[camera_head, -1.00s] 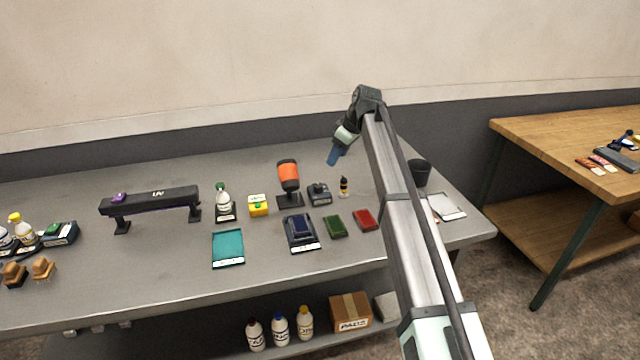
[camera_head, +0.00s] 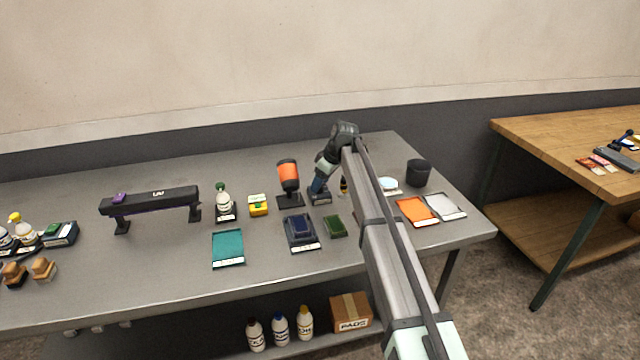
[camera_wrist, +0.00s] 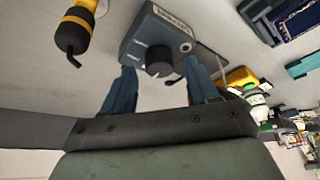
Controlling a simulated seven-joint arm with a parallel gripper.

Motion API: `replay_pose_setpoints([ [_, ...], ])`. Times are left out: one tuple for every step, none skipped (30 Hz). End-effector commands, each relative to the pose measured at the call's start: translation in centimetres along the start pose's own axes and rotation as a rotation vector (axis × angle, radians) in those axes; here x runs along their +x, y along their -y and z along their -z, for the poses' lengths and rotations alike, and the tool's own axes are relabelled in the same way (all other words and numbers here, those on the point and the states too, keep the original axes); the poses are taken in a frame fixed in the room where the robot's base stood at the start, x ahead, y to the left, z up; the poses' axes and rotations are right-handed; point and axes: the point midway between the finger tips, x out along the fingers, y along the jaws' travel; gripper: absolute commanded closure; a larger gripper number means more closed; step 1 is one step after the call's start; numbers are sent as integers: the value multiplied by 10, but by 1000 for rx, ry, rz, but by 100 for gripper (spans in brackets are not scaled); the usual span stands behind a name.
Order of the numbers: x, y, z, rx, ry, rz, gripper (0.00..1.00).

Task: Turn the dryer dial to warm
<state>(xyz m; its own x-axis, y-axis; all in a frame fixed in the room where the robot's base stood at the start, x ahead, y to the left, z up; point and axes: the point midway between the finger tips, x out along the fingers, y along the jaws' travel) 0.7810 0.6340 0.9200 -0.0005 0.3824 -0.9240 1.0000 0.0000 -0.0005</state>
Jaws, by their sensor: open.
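The dryer (camera_head: 289,176), an orange and black barrel on a dark stand, stands on the grey bench. Beside it on the right is a small blue-grey control box (camera_head: 320,199), partly covered by my gripper (camera_head: 317,190). In the wrist view the box (camera_wrist: 144,36) carries a round black dial (camera_wrist: 158,62) on the face towards me. My gripper (camera_wrist: 160,80) is open, its blue fingers on the left and right of the dial. Space shows between each finger and the dial. I cannot read the dial's setting.
A yellow and black tool (camera_wrist: 76,28) stands close by the box, upper left in the wrist view. A yellow box (camera_head: 258,205), a navy tray (camera_head: 300,233) and a green pad (camera_head: 335,226) lie nearby. A black cup (camera_head: 418,172) stands at the right.

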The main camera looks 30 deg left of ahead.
Motion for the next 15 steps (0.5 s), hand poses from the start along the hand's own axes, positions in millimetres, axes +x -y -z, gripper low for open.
replay_pose_setpoints([
  [5,0,0,0,0,0,41],
  [6,0,0,0,0,0,41],
  [8,0,0,0,0,0,41],
  [9,0,0,0,0,-1,41],
  [10,0,0,0,0,-1,41],
  [11,0,0,0,0,-1,41],
  [12,0,0,0,0,-1,41],
  [12,0,0,0,0,-1,41],
  [12,0,0,0,-1,-1,41],
  [12,0,0,0,0,-1,41],
  [12,0,0,0,0,-1,41],
  [12,0,0,0,0,-1,41],
  [12,0,0,0,0,-1,41],
  [12,0,0,0,0,-1,41],
  [12,0,0,0,0,-1,43],
])
